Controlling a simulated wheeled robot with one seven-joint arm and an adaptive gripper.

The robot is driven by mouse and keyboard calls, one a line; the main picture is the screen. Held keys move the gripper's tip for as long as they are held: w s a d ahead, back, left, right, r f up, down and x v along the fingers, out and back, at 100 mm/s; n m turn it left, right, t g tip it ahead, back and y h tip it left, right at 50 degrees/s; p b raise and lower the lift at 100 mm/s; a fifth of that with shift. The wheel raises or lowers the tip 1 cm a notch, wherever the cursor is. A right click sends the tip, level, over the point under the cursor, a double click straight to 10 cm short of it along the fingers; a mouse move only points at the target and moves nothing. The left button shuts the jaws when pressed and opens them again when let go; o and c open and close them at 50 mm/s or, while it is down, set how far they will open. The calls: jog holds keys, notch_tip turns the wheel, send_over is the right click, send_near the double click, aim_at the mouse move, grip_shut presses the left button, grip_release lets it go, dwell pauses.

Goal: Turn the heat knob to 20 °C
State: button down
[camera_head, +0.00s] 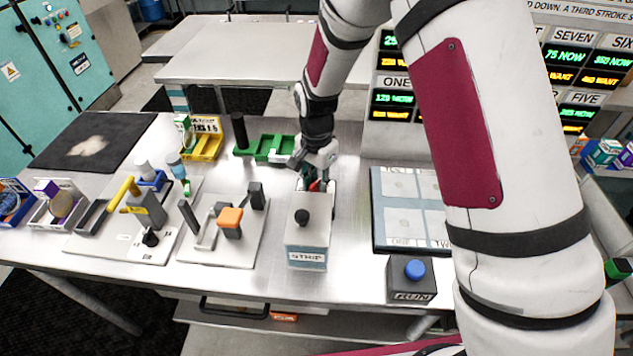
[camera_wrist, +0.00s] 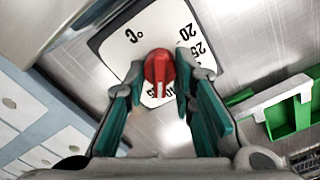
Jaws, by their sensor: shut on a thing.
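The red heat knob (camera_wrist: 158,68) sits on a white dial plate (camera_wrist: 118,45) marked °C. In the wrist view, 20 and 25 show at the upper right of the plate; other numbers below the knob are partly hidden and hard to read. The knob's white pointer line faces the bottom of the picture, away from the 20. My gripper (camera_wrist: 160,73) has one finger on each side of the knob and is shut on it. In the head view, my gripper (camera_head: 316,184) is behind the STRIP box, with only a bit of red showing.
The STRIP box (camera_head: 307,238) with a black knob stands just in front of my gripper. A green tray (camera_head: 268,148) lies to the left behind, and a panel with grey squares (camera_head: 378,215) to the right. A blue RUN button (camera_head: 414,269) is at the front edge.

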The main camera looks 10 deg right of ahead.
jog(key=n+b, duration=0.1)
jog(key=n, duration=0.6)
jog(key=shift+w+a, duration=0.1)
jog(key=n+b, duration=0.1)
jog(key=n, duration=0.5)
jog(key=shift+a+n, duration=0.1)
jog(key=shift+n, duration=0.3)
jog(key=n+b, duration=0.1)
jog(key=n, duration=0.2)
jog(key=shift+a+n, duration=0.1)
jog(key=shift+n, duration=0.2)
jog(key=n, duration=0.3)
jog(key=shift+n, duration=0.3)
jog(key=n, duration=0.6)
jog(key=shift+s+n, duration=0.25)
jog(key=shift+n, duration=0.05)
jog(key=c, duration=1.3)
grip_release()
jog(key=shift+c, duration=0.2)
